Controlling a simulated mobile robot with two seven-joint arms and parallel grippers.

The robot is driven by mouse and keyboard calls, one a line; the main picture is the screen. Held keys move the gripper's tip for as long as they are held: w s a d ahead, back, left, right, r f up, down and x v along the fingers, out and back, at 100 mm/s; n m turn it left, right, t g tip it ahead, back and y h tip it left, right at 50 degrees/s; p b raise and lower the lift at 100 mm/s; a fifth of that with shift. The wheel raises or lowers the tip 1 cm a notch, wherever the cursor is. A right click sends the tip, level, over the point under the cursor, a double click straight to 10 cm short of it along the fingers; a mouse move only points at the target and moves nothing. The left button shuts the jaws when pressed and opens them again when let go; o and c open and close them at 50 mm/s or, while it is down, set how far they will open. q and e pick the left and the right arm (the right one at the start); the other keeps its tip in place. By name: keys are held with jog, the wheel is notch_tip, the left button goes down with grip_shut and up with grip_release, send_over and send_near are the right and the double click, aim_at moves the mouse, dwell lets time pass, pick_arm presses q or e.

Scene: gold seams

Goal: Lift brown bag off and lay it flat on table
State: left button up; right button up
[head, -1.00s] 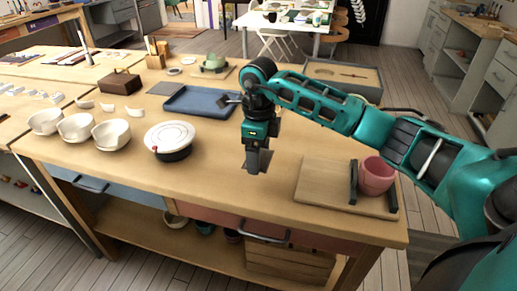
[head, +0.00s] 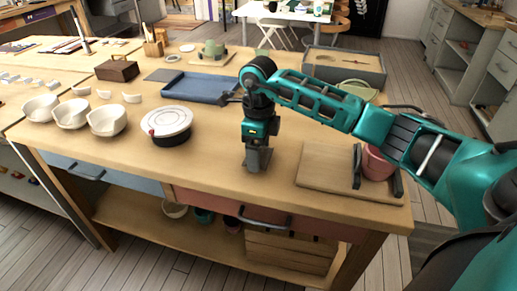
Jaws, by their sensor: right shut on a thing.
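My right gripper (head: 257,160) points down over the front middle of the wooden table (head: 215,175). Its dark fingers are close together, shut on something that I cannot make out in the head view. I see no thing that is clearly a brown bag. A brown box-like block (head: 117,70) sits at the back left of the table, well away from the gripper. My left gripper is not in view.
A round white-topped piece (head: 168,121) and several white bowls (head: 108,119) stand left of the gripper. A blue tray (head: 199,86) lies behind it. A pink pot (head: 377,163) on a wooden board (head: 322,177) stands to the right, partly behind my arm.

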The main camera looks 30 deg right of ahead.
dwell(0.5)
jog(key=shift+f, duration=0.4)
jog(key=o, duration=1.1)
jog(key=shift+o, duration=0.2)
jog(key=shift+r, duration=0.1)
jog(key=shift+r+p, duration=2.85)
jog(key=shift+r, duration=1.15)
jog(key=shift+f, duration=0.1)
